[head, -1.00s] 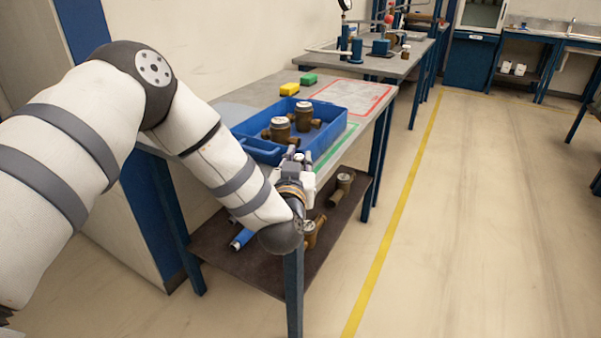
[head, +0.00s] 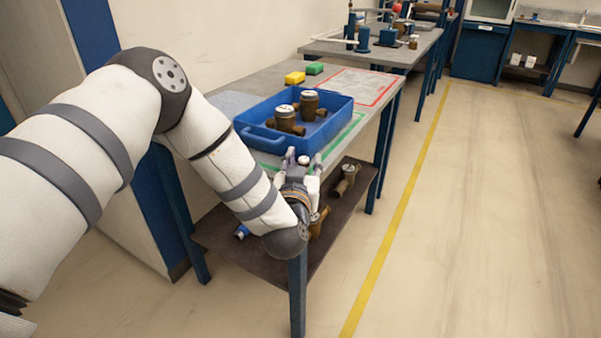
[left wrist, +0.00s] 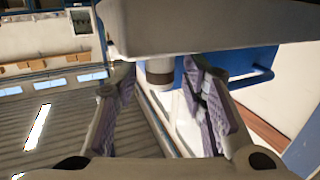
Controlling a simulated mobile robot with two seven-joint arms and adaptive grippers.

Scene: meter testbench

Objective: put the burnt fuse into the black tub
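I cannot make out the burnt fuse or the black tub in either view. My left gripper (head: 304,158) is at the near edge of the workbench, just in front of the blue tray. In the left wrist view its two fingers (left wrist: 160,100) stand well apart, so it is open. A short pale and brown cylinder (left wrist: 159,72) shows between them, partly hidden; I cannot tell what it is, and no finger visibly grips it. My right gripper is in neither view.
The blue tray (head: 341,113) holds brass meters (head: 309,103) on the workbench. A red-outlined area (head: 358,84) is clear. More meters (head: 346,180) lie on the lower shelf (head: 268,254). Open floor lies right.

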